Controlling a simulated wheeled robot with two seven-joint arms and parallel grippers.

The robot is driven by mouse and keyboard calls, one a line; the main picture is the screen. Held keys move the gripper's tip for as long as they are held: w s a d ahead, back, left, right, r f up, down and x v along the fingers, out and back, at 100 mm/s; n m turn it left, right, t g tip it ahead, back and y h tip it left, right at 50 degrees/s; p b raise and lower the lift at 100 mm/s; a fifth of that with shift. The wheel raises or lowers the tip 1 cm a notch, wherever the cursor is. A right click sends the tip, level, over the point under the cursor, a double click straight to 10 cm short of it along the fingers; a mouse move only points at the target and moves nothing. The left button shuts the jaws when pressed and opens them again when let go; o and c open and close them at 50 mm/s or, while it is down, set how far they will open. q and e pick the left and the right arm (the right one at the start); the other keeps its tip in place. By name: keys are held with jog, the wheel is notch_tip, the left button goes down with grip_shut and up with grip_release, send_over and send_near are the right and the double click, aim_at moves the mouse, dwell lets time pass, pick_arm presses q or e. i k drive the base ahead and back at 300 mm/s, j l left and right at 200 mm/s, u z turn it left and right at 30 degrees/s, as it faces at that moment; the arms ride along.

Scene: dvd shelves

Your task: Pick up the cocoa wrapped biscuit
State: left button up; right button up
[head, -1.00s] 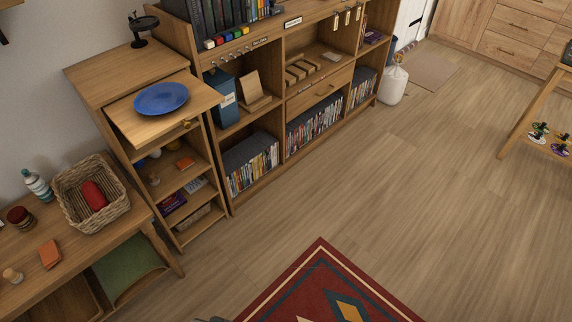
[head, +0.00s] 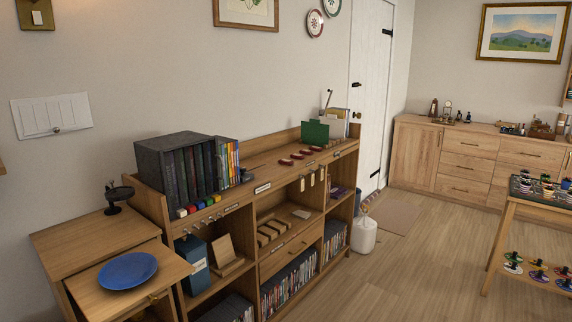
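I cannot pick out a cocoa wrapped biscuit for certain in this view. Several small dark red items (head: 294,158) lie in a row on top of the long shelf unit (head: 262,170), too small to identify. Neither of my grippers shows in the head view.
A blue plate (head: 127,270) sits on a pulled-out board (head: 172,271) at the lower left. A display table (head: 530,200) is at the right. The floor between (head: 420,265) is clear.

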aim_at(282, 161)
jog(key=i+l+z, duration=0.3)
jog(key=i, duration=1.25)
jog(key=i+z, duration=0.35)
jog(key=i, duration=1.25)
